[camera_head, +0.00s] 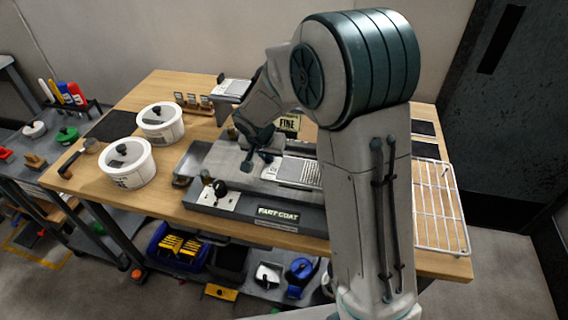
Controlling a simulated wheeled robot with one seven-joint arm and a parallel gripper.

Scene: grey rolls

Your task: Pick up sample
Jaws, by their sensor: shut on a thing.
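A flat panel (298,173) with a white label at its left end and a grey ribbed face lies over the grey coating machine (240,161). I take it as the sample. My gripper (257,160) reaches down at the panel's left end, with its dark fingers around there. It is shut on the panel, though the grip itself is small and hard to make out. I cannot tell whether the panel is lifted off the machine. My upright arm link hides what lies to the panel's right. A similar panel (237,87) lies on a grey stand behind my forearm.
Two white lidded pots (127,163) and (160,123) stand on the wooden bench (205,218) at the left. A white wire rack (439,205) lies at the right end. The bench's front strip is mostly clear.

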